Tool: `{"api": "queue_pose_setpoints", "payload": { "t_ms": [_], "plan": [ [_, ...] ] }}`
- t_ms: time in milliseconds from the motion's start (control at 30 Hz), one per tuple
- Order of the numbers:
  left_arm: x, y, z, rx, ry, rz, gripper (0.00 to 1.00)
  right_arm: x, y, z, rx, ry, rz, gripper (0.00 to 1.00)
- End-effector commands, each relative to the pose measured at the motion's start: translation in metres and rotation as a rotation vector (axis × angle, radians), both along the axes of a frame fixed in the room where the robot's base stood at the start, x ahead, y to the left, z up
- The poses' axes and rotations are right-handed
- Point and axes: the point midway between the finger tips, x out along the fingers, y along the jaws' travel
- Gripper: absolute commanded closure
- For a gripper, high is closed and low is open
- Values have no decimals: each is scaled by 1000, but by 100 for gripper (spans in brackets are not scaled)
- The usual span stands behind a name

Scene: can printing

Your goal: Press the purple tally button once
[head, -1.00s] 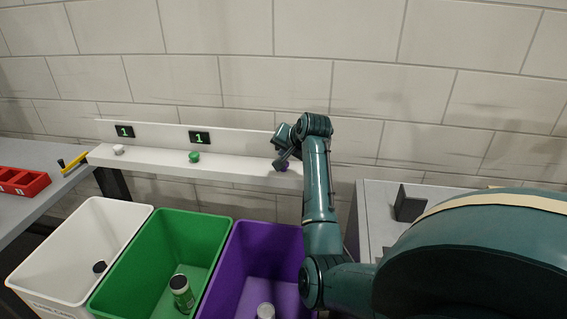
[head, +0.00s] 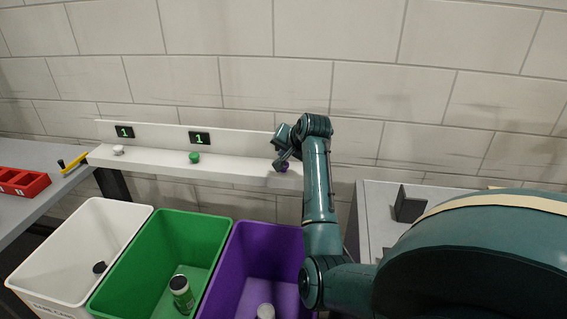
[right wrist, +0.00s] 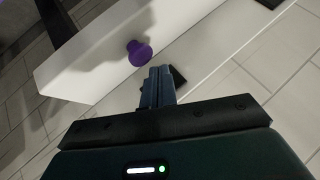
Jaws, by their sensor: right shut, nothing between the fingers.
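The purple tally button (right wrist: 139,53) is a round knob on the white ledge (right wrist: 95,65), seen clear in the right wrist view. In the head view only a bit of the purple button (head: 282,168) shows beside my right gripper (head: 280,163). My right gripper is shut and empty; its closed fingertips (right wrist: 160,72) appear close beside the button in the wrist view. I cannot tell whether they touch it. The tally display for purple is hidden behind my arm in the head view. My left gripper is not in view.
A white button (head: 118,150) and a green button (head: 194,157) stand on the ledge, with displays (head: 124,131) and (head: 199,138) each reading 1. White (head: 45,235), green (head: 190,228) and purple (head: 255,240) bins stand below. A red tray (head: 22,182) lies at left.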

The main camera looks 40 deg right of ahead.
Motion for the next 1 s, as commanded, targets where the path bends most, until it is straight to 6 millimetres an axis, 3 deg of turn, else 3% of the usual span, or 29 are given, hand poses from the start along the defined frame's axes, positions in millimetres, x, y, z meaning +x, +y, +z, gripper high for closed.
{"api": "queue_pose_setpoints", "payload": {
  "t_ms": [1000],
  "plan": [
    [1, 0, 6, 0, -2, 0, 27, 0, 0, -7, 0, 1, 0, 100]
  ]
}}
